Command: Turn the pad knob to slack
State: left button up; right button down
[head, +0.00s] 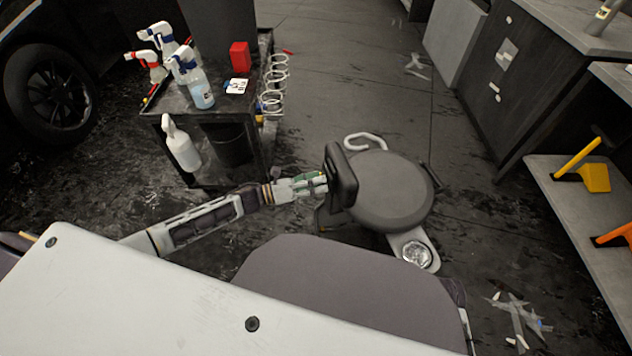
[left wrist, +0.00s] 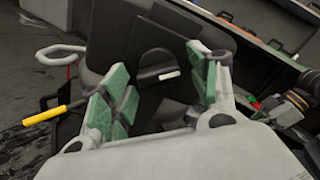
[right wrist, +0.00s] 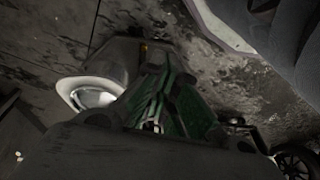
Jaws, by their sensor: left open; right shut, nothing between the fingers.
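A round dark knob (left wrist: 152,62) with a white pointer mark sits on the back of the black upright pad (left wrist: 100,35). In the head view this pad (head: 341,177) stands at the left edge of a round grey stool seat (head: 392,192). My left gripper (head: 320,184) is open at the pad's back; in the left wrist view its green-lined fingers (left wrist: 160,82) are on either side of the knob, with gaps visible. The knob is hidden in the head view. My right gripper (right wrist: 172,88) is shut and empty near the stool's grey foot with a shiny disc (right wrist: 95,95).
A black cart (head: 215,115) with several spray bottles and a red box stands at the upper left. A yellow-handled rod (left wrist: 45,115) shows left of my left gripper. A shelf (head: 575,215) with yellow and orange tools is at the right. Scraps (head: 518,320) lie on the floor.

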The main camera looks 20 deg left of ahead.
pick_arm(q)
jog(key=c, duration=1)
pick_arm(e)
jog(key=shift+w+r, duration=0.15)
jog(key=shift+w, duration=0.2)
